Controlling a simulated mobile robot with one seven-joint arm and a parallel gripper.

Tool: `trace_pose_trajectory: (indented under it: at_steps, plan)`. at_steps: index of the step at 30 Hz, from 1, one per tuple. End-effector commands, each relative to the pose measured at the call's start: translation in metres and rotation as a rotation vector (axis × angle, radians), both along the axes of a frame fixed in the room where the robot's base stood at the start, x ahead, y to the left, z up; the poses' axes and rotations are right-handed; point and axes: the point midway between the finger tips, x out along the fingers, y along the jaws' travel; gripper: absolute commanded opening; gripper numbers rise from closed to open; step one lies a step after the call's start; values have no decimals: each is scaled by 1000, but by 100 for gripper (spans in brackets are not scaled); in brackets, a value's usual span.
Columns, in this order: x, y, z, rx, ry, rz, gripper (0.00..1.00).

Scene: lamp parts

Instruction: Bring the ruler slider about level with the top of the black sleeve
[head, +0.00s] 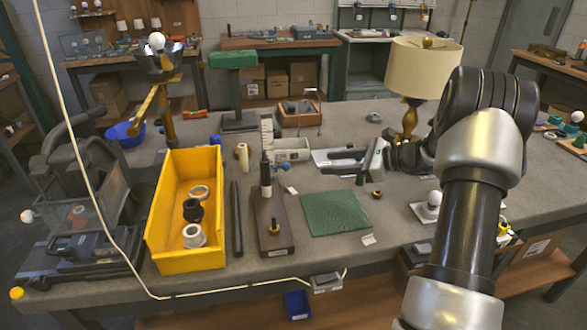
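A brown wooden base (271,237) lies at the centre of the bench. An upright post with a dark sleeve (265,172) stands at its far end, with a pale band low on it. A whitish upright strip with marks, which looks like the ruler (267,134), stands just behind the sleeve. A slider on the ruler is too small to make out, so I cannot tell its height against the sleeve top. My arm rises at the right, well away from the post.
A yellow bin (157,247) with rings stands left of the base, with a black rod (237,220) between. A green mat (335,212) lies to the right. A lamp with a cream shade (422,66) stands back right. A pale cable (215,294) runs along the front.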

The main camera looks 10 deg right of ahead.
Motion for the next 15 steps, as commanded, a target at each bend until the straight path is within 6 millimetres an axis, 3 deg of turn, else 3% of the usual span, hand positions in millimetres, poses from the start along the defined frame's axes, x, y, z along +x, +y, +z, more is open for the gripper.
trace_pose_trajectory:
  at_steps: [15]
  plan:
    - [64,82,-44,-2,1,4,40]
